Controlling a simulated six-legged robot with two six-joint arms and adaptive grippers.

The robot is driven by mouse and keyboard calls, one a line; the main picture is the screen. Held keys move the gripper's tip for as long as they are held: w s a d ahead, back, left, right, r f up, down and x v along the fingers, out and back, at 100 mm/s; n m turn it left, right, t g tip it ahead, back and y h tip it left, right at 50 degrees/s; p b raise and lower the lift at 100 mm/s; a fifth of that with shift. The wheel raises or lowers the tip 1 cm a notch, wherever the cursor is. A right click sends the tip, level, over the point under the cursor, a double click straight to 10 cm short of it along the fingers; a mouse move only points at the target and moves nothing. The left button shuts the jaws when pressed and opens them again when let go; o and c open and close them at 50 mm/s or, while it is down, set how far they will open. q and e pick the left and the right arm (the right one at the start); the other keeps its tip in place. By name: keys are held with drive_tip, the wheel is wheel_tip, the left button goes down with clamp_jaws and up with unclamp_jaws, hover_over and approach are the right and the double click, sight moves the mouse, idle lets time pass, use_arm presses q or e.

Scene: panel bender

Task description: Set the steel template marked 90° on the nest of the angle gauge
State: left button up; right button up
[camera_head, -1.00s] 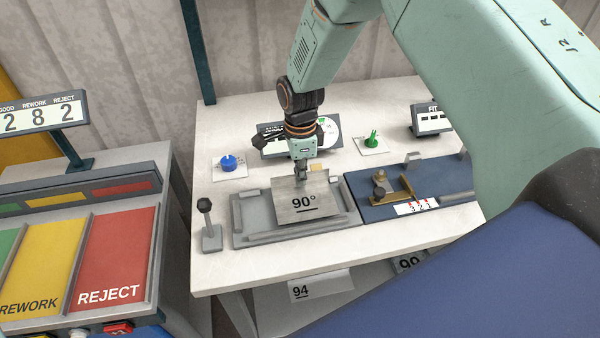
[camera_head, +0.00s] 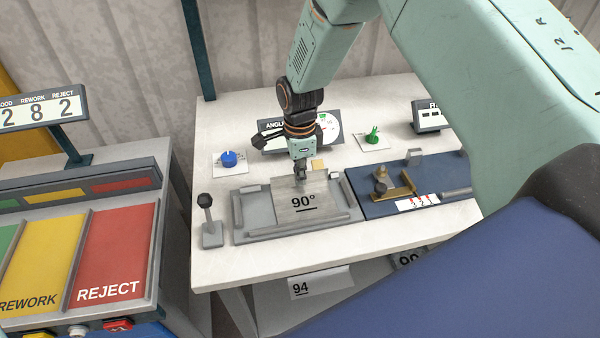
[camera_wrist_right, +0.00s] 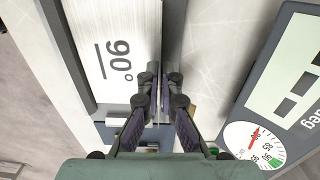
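The steel template marked 90° (camera_head: 310,206) is a thin plate with its number facing up. It lies over the nest of the angle gauge (camera_head: 243,222), a grey tray with raised rails, and looks nearly level; whether it rests fully on the nest I cannot tell. My right gripper (camera_head: 300,179) is at the template's back edge, its fingers closed on that edge. In the right wrist view the template (camera_wrist_right: 115,45) shows beside the narrow finger gap (camera_wrist_right: 162,78). My left gripper is not in view.
A black-knobbed lever (camera_head: 208,215) stands left of the nest, and a blue fixture (camera_head: 370,210) with brass parts is to its right. Behind are a blue knob (camera_head: 229,159), a dial display (camera_head: 332,127) and a green knob (camera_head: 373,137). A red REJECT bin (camera_head: 118,250) stands left.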

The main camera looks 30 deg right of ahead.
drive_tip(key=o, duration=0.6)
drive_tip(key=shift+d, duration=0.1)
drive_tip(key=shift+r, duration=0.1)
wheel_tip(320, 180, up, 12)
drive_tip(key=shift+f, duration=0.1)
idle(0.7)
